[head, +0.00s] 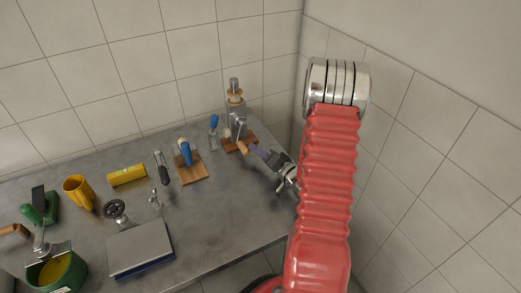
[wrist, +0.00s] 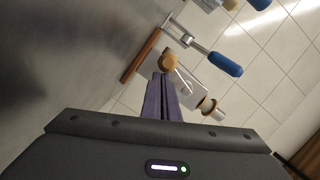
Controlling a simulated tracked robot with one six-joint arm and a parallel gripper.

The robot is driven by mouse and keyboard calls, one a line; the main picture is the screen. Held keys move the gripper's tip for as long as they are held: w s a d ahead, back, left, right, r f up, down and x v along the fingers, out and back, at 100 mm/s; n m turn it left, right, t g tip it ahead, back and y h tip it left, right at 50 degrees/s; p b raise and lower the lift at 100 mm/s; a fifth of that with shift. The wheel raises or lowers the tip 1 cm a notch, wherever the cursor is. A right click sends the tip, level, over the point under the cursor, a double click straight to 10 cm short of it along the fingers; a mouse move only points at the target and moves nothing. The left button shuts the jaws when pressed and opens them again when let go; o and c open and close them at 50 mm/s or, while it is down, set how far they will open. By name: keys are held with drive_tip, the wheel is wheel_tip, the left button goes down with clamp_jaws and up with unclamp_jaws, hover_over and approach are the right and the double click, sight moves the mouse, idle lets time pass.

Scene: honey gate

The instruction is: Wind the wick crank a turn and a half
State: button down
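The wick crank device stands at the back right of the worktop on a wooden base (head: 227,146), with a metal upright (head: 236,112). Its crank has a wooden knob (head: 242,147), and the knob's round end shows in the wrist view (wrist: 171,61). My gripper (head: 252,149) reaches in from the right with its purple fingers. In the wrist view the fingers (wrist: 161,76) lie close together, with only a thin line between them. Their tips are right by the knob; I cannot tell whether they touch it. No object shows between them.
A blue-handled tool (head: 213,124) stands just left of the crank device, and a wooden board (head: 191,177) lies further left. A yellow mug (head: 78,191), a yellow cylinder (head: 127,175) and a grey-topped box (head: 140,246) are on the left. Tiled walls close off the back and right.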

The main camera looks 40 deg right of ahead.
sight(248, 153)
drive_tip(key=shift+w+a+f, duration=0.15)
drive_tip(key=shift+a, duration=1.15)
drive_tip(key=shift+a+f, duration=0.15)
drive_tip(key=shift+a, duration=0.05)
drive_tip(key=s, duration=0.4)
drive_tip(key=s+r, duration=0.1)
drive_tip(key=s, duration=0.4)
drive_tip(key=s+r, duration=0.1)
drive_tip(key=s, duration=0.3)
drive_tip(key=shift+s+d+r, duration=0.1)
drive_tip(key=shift+s+d, duration=0.15)
drive_tip(key=shift+d, duration=0.1)
drive_tip(key=shift+w, duration=0.1)
